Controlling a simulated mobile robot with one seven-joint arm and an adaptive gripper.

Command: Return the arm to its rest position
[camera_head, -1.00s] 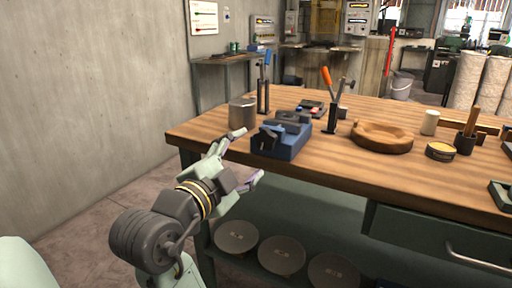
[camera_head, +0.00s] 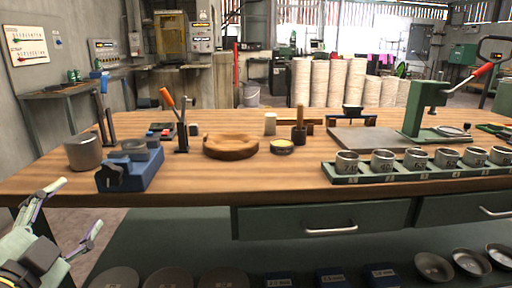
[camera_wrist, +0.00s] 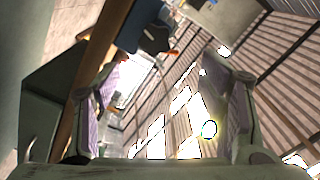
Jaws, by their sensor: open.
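My gripper (camera_head: 78,213) shows at the lower left of the head view, in front of the workbench's left end. Its two fingers are spread apart and hold nothing. In the wrist view my gripper (camera_wrist: 165,110) is also open, with empty space between the fingers. The wrist camera looks steeply upward past the bench edge. The rest of my arm is mostly cut off by the picture's lower left corner.
The wooden workbench (camera_head: 270,172) fills the middle. Near its left end stand a blue vise (camera_head: 128,170) and a grey metal cylinder (camera_head: 84,152). A wooden bowl (camera_head: 230,146), a rack of tins (camera_head: 400,172) and a green press (camera_head: 425,110) stand farther right. Floor shows at left.

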